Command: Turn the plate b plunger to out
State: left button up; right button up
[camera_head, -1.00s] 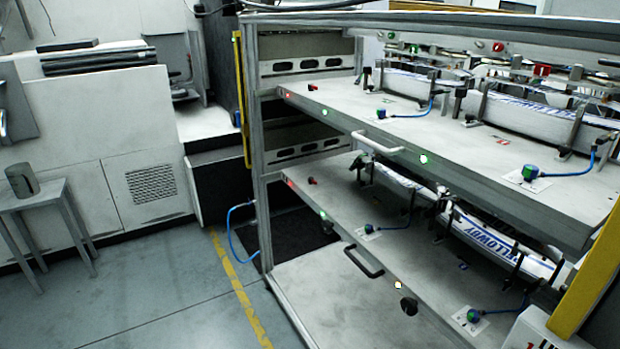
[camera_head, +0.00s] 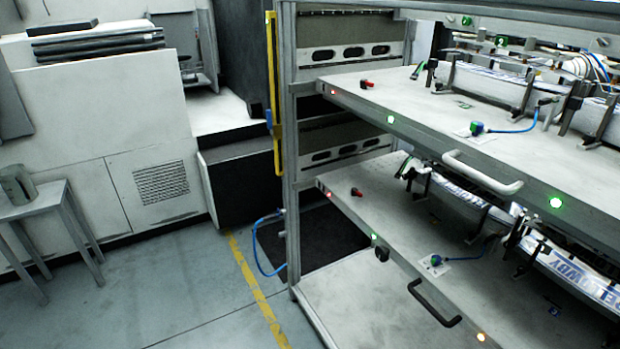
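Two grey plates sit in a metal rack, the upper plate (camera_head: 378,98) and the lower plate (camera_head: 370,213). I cannot read which is plate b. A black knob (camera_head: 381,253) shows at the lower plate's front edge, close to a green light (camera_head: 374,237). A small red knob (camera_head: 366,84) stands on the upper plate's left end, and another red knob (camera_head: 356,192) on the lower plate's left end. I cannot tell which of these is the plunger or how it is turned. Neither of my grippers is in view.
A white handle (camera_head: 482,172) juts from the upper plate and a black handle (camera_head: 433,303) from the lower. A yellow post (camera_head: 275,95) stands at the rack's left. A small table (camera_head: 40,203) stands at far left. The floor (camera_head: 185,290) left of the rack is clear.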

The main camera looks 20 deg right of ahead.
aim_at(355, 191)
jog(key=i+j+u, duration=0.1)
jog(key=i, duration=0.55)
jog(key=i+j+u, duration=0.1)
jog(key=i, duration=0.55)
jog(key=i+z, duration=0.4)
jog(key=i+j+z, duration=0.15)
jog(key=z, duration=0.3)
jog(key=i+j+z, duration=0.25)
jog(key=z, duration=0.15)
jog(key=i+j+z, duration=0.2)
jog(key=z, duration=0.25)
jog(key=i+j+z, duration=0.1)
jog(key=j+z, duration=0.3)
